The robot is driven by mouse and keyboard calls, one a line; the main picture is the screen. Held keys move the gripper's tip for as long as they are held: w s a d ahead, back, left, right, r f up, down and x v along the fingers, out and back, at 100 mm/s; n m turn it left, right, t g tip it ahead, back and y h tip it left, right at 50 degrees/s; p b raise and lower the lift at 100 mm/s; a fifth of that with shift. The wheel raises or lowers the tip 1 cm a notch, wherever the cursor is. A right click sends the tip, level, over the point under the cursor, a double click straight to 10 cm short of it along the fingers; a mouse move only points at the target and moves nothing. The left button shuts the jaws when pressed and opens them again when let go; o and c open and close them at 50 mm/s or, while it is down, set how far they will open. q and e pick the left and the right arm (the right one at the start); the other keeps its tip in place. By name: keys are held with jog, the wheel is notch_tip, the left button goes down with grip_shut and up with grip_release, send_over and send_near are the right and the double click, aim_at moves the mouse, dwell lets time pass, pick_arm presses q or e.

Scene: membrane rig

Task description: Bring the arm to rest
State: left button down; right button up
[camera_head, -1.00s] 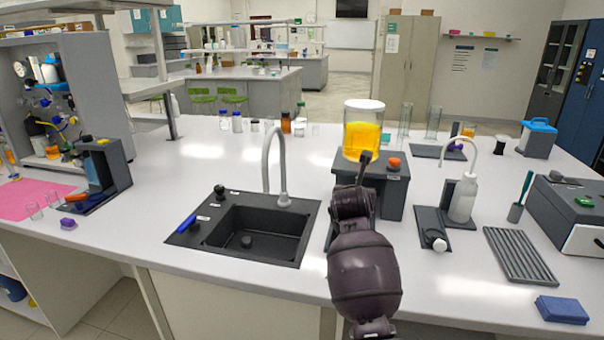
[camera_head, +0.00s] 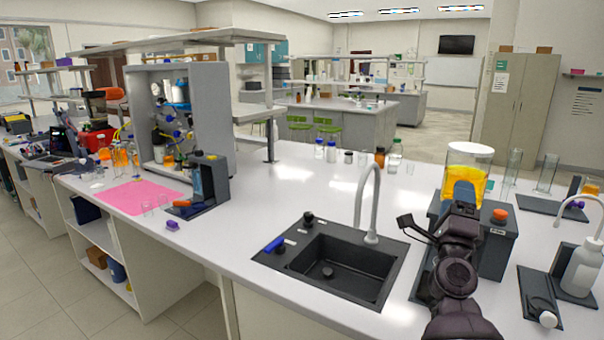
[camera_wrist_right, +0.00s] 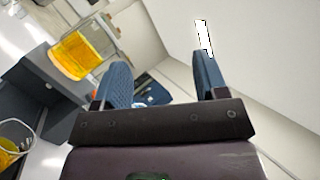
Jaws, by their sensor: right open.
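My right arm comes up from the bottom right of the head view. Its gripper (camera_head: 461,190) appears in front of the glass jar of orange liquid (camera_head: 467,165), partly covering it. In the right wrist view my right gripper (camera_wrist_right: 163,72) shows two blue fingers spread apart with nothing held between them. The jar also shows there (camera_wrist_right: 82,50), left of the fingers and apart from them. My left gripper is in neither view.
The jar stands on a dark stand with an orange knob (camera_head: 499,215). A black sink (camera_head: 290,262) with a grey faucet (camera_head: 371,205) lies to its left. A wash bottle (camera_head: 582,268) stands at right.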

jog(key=s+a+f+n+g+y, duration=0.2)
jog(key=s+f+n+y, duration=0.15)
jog(key=f+n, duration=0.45)
jog(key=s+a+f+n+g+y, duration=0.1)
jog(key=s+a+f+n+y, duration=0.2)
jog(key=f+n, duration=0.45)
jog(key=s+a+f+n+g+y, duration=0.1)
jog(key=s+f+n+g+y, duration=0.1)
jog(key=s+f+n+y, duration=0.45)
jog(key=s+d+f+n+g+h, duration=0.1)
jog(key=s+f+g, duration=0.2)
jog(key=s+f, duration=0.6)
jog(key=s+d+f+n+g+h, duration=0.1)
jog(key=s+f+n+g+h, duration=0.1)
jog(key=s+f, duration=0.8)
jog(key=shift+s+d+f+n+g+h, duration=0.3)
jog(key=shift+d+f+g, duration=0.1)
jog(key=shift+f+g, duration=0.3)
